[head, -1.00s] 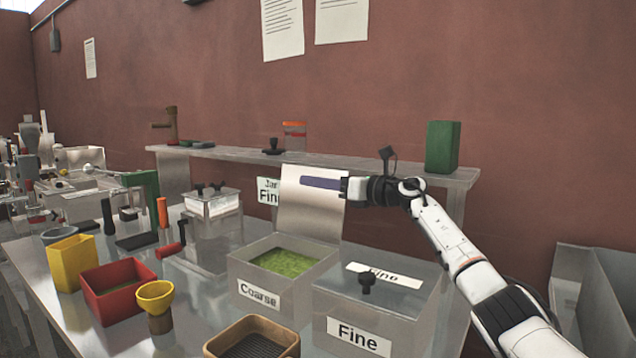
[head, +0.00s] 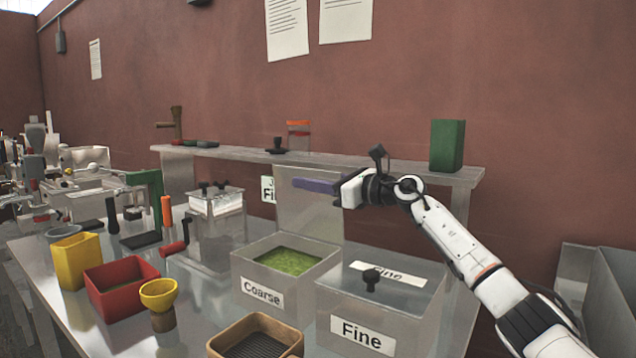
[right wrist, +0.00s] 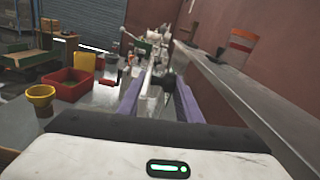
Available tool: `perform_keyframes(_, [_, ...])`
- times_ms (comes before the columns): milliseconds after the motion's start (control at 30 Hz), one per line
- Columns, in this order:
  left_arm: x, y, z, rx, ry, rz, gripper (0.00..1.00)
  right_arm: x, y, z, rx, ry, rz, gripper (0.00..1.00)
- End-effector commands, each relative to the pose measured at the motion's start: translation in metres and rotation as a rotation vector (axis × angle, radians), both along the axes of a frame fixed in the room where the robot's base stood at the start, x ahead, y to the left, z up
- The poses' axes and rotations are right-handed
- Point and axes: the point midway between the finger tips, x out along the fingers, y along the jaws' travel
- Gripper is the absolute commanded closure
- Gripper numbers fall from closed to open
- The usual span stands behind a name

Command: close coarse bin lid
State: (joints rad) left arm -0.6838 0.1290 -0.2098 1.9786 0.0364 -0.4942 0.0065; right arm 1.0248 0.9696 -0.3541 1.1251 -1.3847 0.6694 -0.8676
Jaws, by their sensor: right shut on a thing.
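My left gripper is in neither view.
The fine bin (head: 375,312), with its lid on, stands right of the coarse bin. A brown tray (head: 290,332), yellow funnel (head: 158,292) and red box (head: 122,306) are in front and left. A shelf (head: 400,171) with a green container (head: 447,146) runs behind.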

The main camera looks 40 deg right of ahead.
Motion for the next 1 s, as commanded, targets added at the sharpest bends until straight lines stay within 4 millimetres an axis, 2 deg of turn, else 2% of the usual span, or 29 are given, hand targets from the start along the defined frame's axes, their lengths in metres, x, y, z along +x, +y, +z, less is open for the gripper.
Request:
perform_keyframes(100, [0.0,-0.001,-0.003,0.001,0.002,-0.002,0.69,-0.004,0.013,-0.002,-0.091,-0.025,0.002,1.0])
perform_keyframes(400, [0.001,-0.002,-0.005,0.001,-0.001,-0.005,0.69,-0.01,0.033,-0.004,-0.244,-0.07,0.001,1.0])
perform_keyframes(1000, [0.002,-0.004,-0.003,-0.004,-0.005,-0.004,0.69,-0.012,0.039,-0.006,-0.302,-0.087,-0.002,1.0])
